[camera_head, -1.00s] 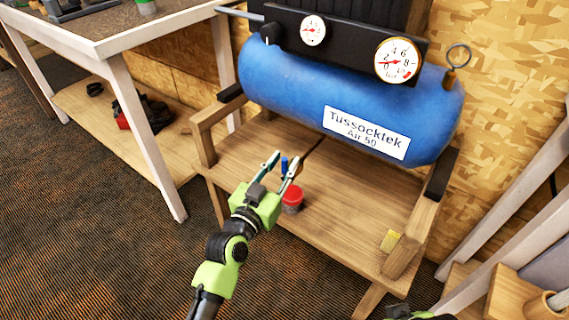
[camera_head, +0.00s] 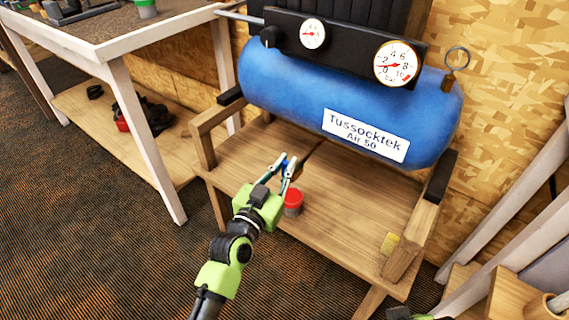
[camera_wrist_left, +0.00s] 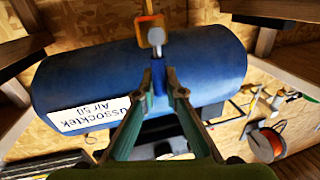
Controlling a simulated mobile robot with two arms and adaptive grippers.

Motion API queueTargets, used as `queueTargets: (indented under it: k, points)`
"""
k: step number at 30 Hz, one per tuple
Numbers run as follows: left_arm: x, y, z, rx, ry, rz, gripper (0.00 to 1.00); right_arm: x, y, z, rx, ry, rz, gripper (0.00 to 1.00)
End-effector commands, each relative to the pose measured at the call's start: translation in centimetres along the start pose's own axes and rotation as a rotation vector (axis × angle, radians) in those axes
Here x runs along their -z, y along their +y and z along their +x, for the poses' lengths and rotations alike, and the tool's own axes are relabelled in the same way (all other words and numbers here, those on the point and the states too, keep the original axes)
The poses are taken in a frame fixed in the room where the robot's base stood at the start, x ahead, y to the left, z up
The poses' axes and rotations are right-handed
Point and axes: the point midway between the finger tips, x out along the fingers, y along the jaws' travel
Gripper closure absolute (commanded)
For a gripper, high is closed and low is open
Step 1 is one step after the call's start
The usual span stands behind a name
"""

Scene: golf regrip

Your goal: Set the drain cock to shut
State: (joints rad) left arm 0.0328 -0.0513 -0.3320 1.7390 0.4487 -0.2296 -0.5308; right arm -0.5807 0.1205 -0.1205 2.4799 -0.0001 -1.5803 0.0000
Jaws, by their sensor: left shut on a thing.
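The drain cock is under the blue tank (camera_head: 300,95) of the compressor. Its brass-coloured body (camera_wrist_left: 151,33) shows in the left wrist view with a grey metal stem (camera_wrist_left: 156,48) in front of it. A small blue lever (camera_head: 285,165) shows in the head view between the fingertips of my left gripper (camera_head: 287,160). The gripper is shut on this lever; in the left wrist view the fingertips (camera_wrist_left: 167,77) are close together just below the stem, and they hide much of the lever.
A red-capped jar (camera_head: 293,202) stands on the wooden bench (camera_head: 340,215) close beside my left gripper. The bench's armrests and the tank frame the work space. Two gauges face forward above.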

Motion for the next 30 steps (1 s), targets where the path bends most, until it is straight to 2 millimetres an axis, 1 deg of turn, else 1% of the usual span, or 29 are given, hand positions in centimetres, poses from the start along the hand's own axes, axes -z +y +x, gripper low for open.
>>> queueTargets:
  k: [5,10,12,15,21,26,30]
  points:
    - [-0.1,0.6,-0.2,-0.002,0.017,0.107,1.00,0.2,0.0,-0.5,0.000,0.000,0.000,0.60]
    - [-0.2,1.5,-0.3,-0.003,0.045,0.250,1.00,0.5,0.0,-0.9,0.000,0.004,0.001,0.60]
    - [-0.4,1.9,-0.4,-0.003,0.058,0.315,1.00,0.4,0.0,0.5,0.002,-0.006,0.002,0.60]
    - [-0.6,2.4,-0.5,-0.003,0.076,0.408,1.00,0.4,-0.1,1.4,0.002,-0.010,0.001,0.60]
    - [-1.2,3.3,-0.7,-0.003,0.115,0.594,1.00,0.3,-0.1,2.3,0.003,-0.013,0.000,0.60]
    - [-1.9,4.0,-0.8,-0.003,0.144,0.743,1.00,0.3,-0.1,2.0,0.002,-0.010,0.000,0.60]
    - [-2.5,4.5,-0.9,-0.003,0.170,0.873,1.00,0.3,0.0,0.8,0.001,-0.003,0.000,0.60]
